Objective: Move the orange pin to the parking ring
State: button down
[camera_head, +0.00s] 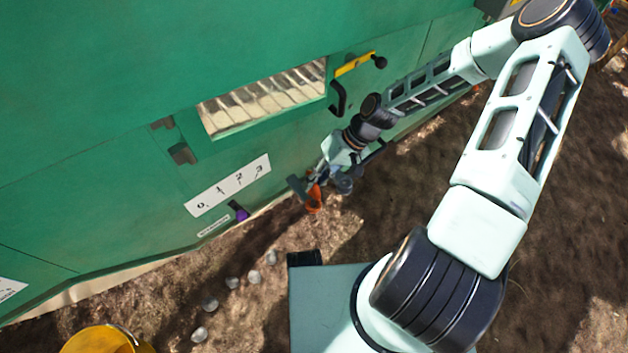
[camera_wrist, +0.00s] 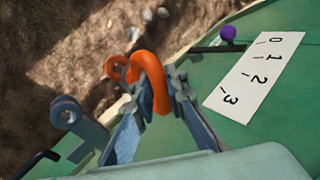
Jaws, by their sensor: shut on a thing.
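The orange pin (camera_wrist: 152,78) has a curved, hook-like top and is held between the fingers of my gripper (camera_wrist: 160,98) in the wrist view. In the head view the pin (camera_head: 314,199) shows as a small orange shape below my gripper (camera_head: 311,184), close to the lower edge of the green machine. A grey-blue bracket with a round eye (camera_wrist: 68,115) stands left of the pin in the wrist view, apart from it. I cannot tell which eye is the parking ring. The pin's lower end is hard to make out.
The green machine (camera_head: 90,120) has a slatted window, a yellow lever (camera_head: 355,64), a black handle (camera_head: 338,98) and a number plate (camera_head: 228,186). A purple-knobbed lever (camera_head: 240,211) sits below the plate. Several pale round things and a yellow bucket (camera_head: 100,342) are on the dirt.

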jog(key=shift+f+b, duration=2.05)
jog(key=shift+f, duration=0.85)
jog(key=c, duration=1.8)
grip_release()
jog(key=shift+c, duration=0.2)
jog(key=v, duration=1.2)
